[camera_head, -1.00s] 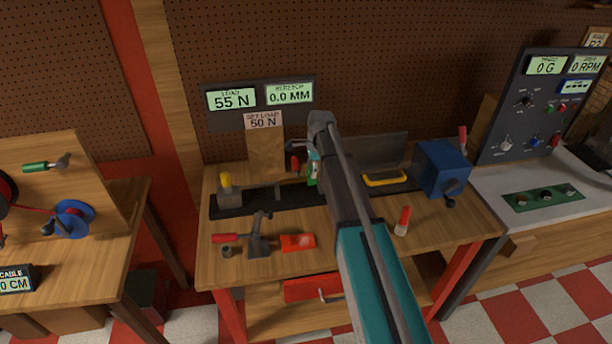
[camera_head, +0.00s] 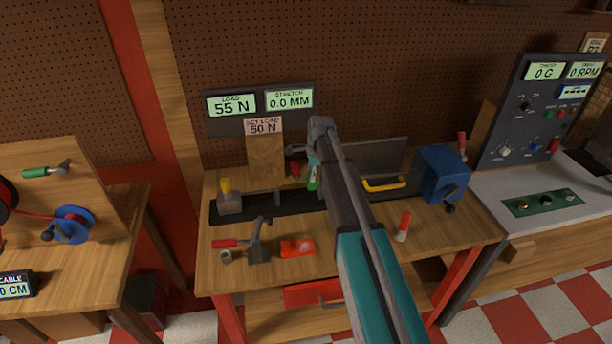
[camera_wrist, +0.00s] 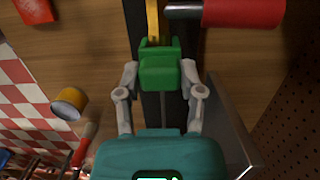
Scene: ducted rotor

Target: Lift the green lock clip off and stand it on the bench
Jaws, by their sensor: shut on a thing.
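The green lock clip (camera_wrist: 159,68) is between the two grey fingers of my gripper (camera_wrist: 160,88) in the wrist view, and the fingers are shut on it. A yellow strip (camera_wrist: 152,22) runs up from the clip's far end, over a dark rail. In the head view the clip (camera_head: 313,178) shows as a small green piece beside my arm, over the black rail on the bench (camera_head: 225,275). My arm hides most of the gripper there. I cannot tell whether the clip still touches the part under it.
A red cylinder on a grey rod (camera_wrist: 240,12) lies close beside the clip. A blue block with a crank (camera_head: 443,172) and a red-topped piece (camera_head: 403,226) stand to the right. A red-handled tool (camera_head: 258,243) and red block (camera_head: 298,247) lie at the front left. Front bench wood is partly clear.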

